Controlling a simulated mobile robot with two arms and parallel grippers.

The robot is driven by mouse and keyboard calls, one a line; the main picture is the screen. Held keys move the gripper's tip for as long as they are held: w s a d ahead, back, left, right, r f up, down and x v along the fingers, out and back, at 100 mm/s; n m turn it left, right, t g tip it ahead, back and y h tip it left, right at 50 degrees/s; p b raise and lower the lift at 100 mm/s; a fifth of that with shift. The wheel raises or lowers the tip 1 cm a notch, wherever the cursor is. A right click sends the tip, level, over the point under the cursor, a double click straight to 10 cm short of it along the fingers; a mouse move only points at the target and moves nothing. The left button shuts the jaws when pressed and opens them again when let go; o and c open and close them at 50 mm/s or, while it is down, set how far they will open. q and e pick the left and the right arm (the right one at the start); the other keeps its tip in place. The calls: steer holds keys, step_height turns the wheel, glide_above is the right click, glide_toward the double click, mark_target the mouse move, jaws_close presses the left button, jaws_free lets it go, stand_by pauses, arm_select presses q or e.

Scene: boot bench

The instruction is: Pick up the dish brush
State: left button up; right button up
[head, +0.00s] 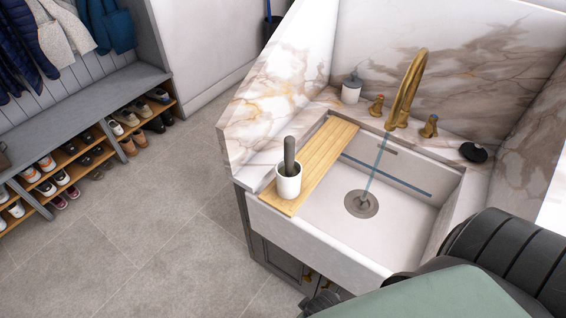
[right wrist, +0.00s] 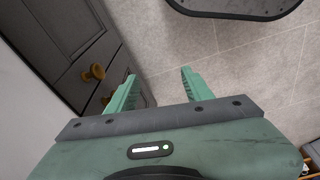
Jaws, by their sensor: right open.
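A dish brush (head: 289,157) stands upright with its dark handle up in a white cup (head: 289,184). The brush's lower end is hidden inside the cup. The cup is on a slatted wooden board (head: 326,158) across the left side of the sink. My right arm comes in at the lower right of the head view, in front of the sink. In the right wrist view my right gripper (right wrist: 158,80) is open and empty, with floor and cabinet fronts beyond its fingers. It is apart from the brush. My left gripper is not in view.
The white sink (head: 320,243) has a brass faucet (head: 406,88) with a bluish stream below it. A soap bottle (head: 351,89) and a dark round object (head: 473,152) sit on the marble ledge. A shoe bench (head: 85,105) stands at left. Open floor lies between.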

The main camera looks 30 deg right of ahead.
steer(key=w+a+r+n+y+p, duration=0.1)
steer(key=w+a+r+n, duration=0.3)
steer(key=r, duration=0.7)
steer(key=w+a+r+n+y+p, duration=0.1)
steer(key=w+a+r+n, duration=0.1)
steer(key=w+r, duration=0.7)
steer(key=w+a+r+n+y+p, duration=0.1)
steer(key=w+a+r+n, duration=0.2)
steer(key=r, duration=1.1)
step_height(320, 180, up, 14)
steer(key=r+n+g+h, duration=0.1)
steer(key=n+g+h, duration=0.1)
steer(key=h, duration=0.1)
glide_above(290, 149)
steer(key=w, duration=0.2)
steer(key=shift+s+d+f, duration=0.1)
steer(key=shift+d+f, duration=0.15)
steer(key=shift+d, duration=0.1)
steer(key=f, duration=0.2)
steer(key=f+p, duration=0.1)
steer(key=f, duration=0.1)
steer(key=f+p, duration=0.1)
steer(key=f, duration=0.2)
steer(key=shift+s, duration=0.35)
steer(key=shift+f, duration=0.3)
jaws_close()
